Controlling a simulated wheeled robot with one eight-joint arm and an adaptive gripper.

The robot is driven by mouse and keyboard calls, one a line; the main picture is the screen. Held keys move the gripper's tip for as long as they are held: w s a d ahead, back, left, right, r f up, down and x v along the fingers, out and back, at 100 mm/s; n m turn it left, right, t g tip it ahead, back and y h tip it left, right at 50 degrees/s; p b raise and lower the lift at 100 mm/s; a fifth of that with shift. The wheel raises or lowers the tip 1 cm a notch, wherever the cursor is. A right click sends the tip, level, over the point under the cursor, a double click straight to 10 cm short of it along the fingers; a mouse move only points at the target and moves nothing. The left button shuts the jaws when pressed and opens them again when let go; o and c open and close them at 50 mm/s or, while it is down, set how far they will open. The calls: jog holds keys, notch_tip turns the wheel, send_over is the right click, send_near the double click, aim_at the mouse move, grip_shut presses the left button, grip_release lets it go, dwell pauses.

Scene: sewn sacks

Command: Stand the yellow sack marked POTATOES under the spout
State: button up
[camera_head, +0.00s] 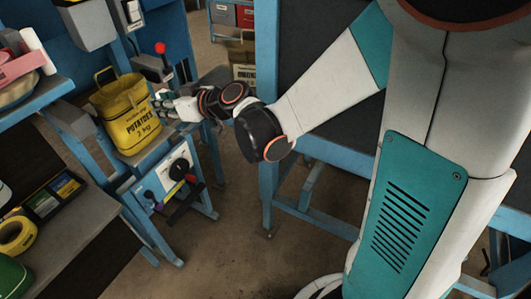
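The yellow sack marked POTATOES (131,128) stands roughly upright on a small blue stand, its handle up at the top left. My gripper (157,103) reaches in from the right, with its fingertips at the sack's right edge. I cannot tell whether they touch the sack, or whether the fingers are open or shut. A grey box-like fitting (90,25) hangs above and to the left of the sack. It may be the spout, but its lower opening does not show clearly.
A dial panel (174,170) is on the stand's front below the sack. A red-knobbed lever (160,48) rises behind it. A blue shelf (47,93) and a bench with a yellow tape roll (17,235) are at left. Another sack (242,62) stands behind. The middle floor is clear.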

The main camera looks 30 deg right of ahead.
jog(key=s+d+m+g+h, duration=0.1)
jog(key=s+d+m+h, duration=0.1)
jog(key=s+d, duration=0.3)
jog(key=s+d+f+m+g+h, duration=0.1)
jog(key=s+d+h, duration=0.3)
jog(key=s, duration=0.8)
jog(key=s+d+m+g+h, duration=0.2)
jog(key=s+d, duration=0.4)
jog(key=s, duration=0.3)
jog(key=shift+s+d+f+m+g+h, duration=0.3)
jog(key=shift+d+m+h, duration=0.1)
jog(key=shift+m, duration=0.2)
